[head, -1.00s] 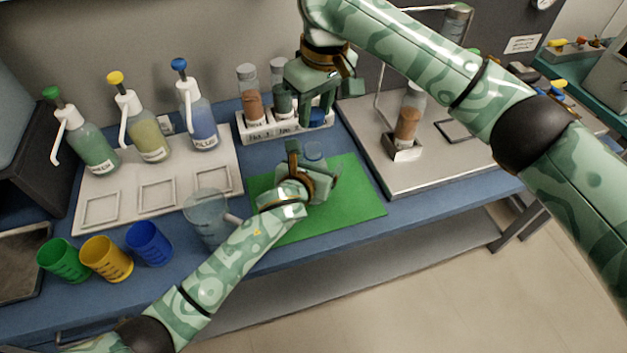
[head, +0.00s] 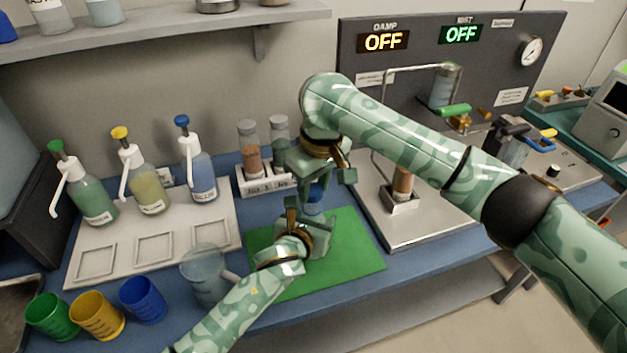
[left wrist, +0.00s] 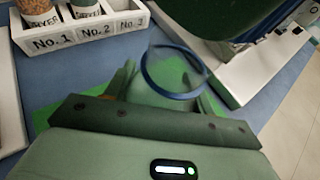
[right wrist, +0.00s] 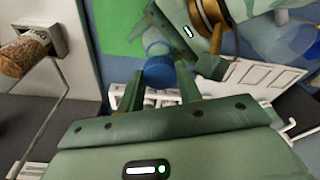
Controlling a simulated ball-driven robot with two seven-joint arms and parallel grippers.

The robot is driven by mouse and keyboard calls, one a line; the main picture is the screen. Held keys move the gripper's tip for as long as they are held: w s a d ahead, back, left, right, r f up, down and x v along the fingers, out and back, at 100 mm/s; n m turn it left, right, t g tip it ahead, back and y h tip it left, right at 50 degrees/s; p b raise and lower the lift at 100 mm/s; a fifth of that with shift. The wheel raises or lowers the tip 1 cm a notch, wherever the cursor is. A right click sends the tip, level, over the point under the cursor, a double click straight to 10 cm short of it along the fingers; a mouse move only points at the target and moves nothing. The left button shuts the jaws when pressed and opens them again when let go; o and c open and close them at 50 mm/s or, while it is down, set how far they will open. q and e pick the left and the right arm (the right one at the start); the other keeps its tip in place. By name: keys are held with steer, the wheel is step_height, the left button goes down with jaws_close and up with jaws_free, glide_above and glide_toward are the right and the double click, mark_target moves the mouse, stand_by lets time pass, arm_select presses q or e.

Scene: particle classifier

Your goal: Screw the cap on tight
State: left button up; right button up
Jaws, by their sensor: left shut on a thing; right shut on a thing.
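The blue cap (head: 315,192) is held between the fingertips of my right gripper (head: 314,184), right at the mouth of a clear jar (head: 313,208). In the right wrist view the cap (right wrist: 158,72) sits between the fingers, in line with the bluish jar (right wrist: 154,43). My left gripper (head: 303,222) is shut around the jar over the green mat (head: 355,250). The left wrist view shows a blue ring (left wrist: 173,72) at the jar's top. I cannot tell whether the cap touches the rim or its threads have caught.
A white rack (head: 262,183) with labelled jars stands just behind. Pump bottles on a tray (head: 190,238), a clear jug (head: 204,272) and coloured cups (head: 143,299) are to the left. A metal plate (head: 440,225) with a jar stand lies right. The mat's right side is clear.

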steer(key=shift+f, duration=0.1)
stand_by(0.3)
steer(key=shift+f, duration=0.8)
steer(key=shift+f, duration=0.55)
steer(key=o, duration=1)
steer(key=shift+s+a, duration=0.1)
steer(key=shift+a, duration=0.05)
steer(key=shift+a, duration=0.1)
steer(key=shift+r, duration=2.4)
